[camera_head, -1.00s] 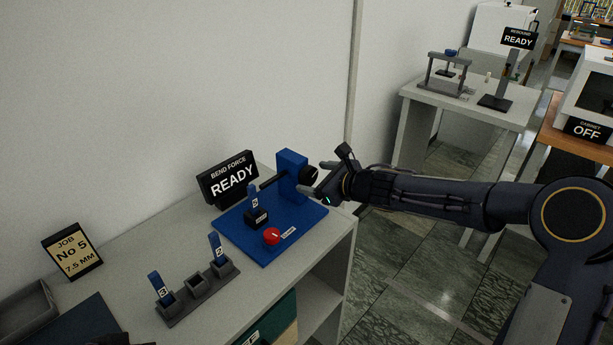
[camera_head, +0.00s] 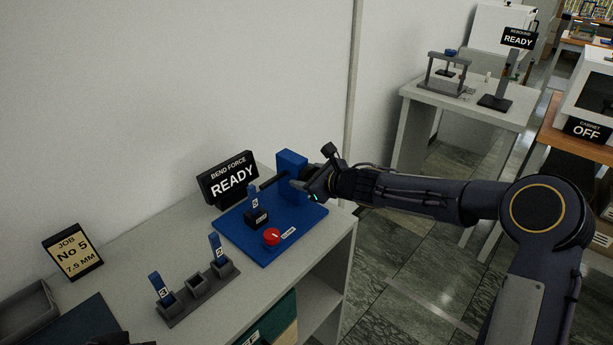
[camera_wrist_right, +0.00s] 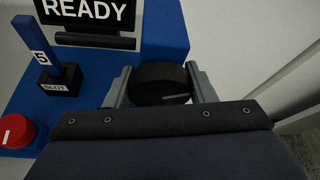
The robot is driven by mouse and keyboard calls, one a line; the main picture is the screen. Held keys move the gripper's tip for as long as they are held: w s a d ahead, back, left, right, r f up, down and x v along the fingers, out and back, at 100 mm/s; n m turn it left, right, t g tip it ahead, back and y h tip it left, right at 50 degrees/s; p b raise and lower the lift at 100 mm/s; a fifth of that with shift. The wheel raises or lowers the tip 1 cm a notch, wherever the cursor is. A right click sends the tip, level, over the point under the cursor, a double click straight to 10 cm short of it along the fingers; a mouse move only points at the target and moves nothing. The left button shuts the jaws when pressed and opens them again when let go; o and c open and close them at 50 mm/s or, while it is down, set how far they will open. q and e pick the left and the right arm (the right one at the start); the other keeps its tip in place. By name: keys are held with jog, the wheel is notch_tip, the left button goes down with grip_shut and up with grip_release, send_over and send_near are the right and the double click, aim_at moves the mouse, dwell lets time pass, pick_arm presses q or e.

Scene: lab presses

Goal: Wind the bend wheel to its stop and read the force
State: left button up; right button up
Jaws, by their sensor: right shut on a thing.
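The blue bend press (camera_head: 291,189) stands on the bench by the wall. Its black bend wheel (camera_wrist_right: 160,84) shows in the right wrist view between the two fingers, with a pale mark on its face. My right gripper (camera_head: 307,185) is shut on the wheel; in the head view it mostly hides it. A blue strip marked 5 (camera_head: 254,197) stands upright in the black slot block (camera_head: 257,218). The bend force display (camera_head: 229,178) reads READY. A red knob (camera_head: 271,236) sits at the front of the blue base.
A grey rack (camera_head: 197,289) holds blue strips in its end slots, the middle slot empty. A job card (camera_head: 73,251) reads No 5, 7.5 MM. A grey tray (camera_head: 27,308) is at the bench's left. A rebound station (camera_head: 497,100) stands on another table behind.

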jog(key=m+p, duration=0.1)
jog(key=p, duration=0.2)
jog(key=m+g+p, duration=0.1)
jog(key=p, duration=0.2)
jog(key=shift+r+y, duration=0.35)
jog(key=shift+y, duration=0.05)
jog(key=shift+f+m+p, duration=0.1)
jog(key=shift+m+p, duration=0.2)
jog(key=shift+p, duration=0.2)
jog(key=shift+f+y, duration=0.2)
jog(key=shift+y, duration=0.2)
jog(key=o, duration=1)
jog(key=shift+b+v, duration=0.75)
jog(key=shift+v, duration=3.15)
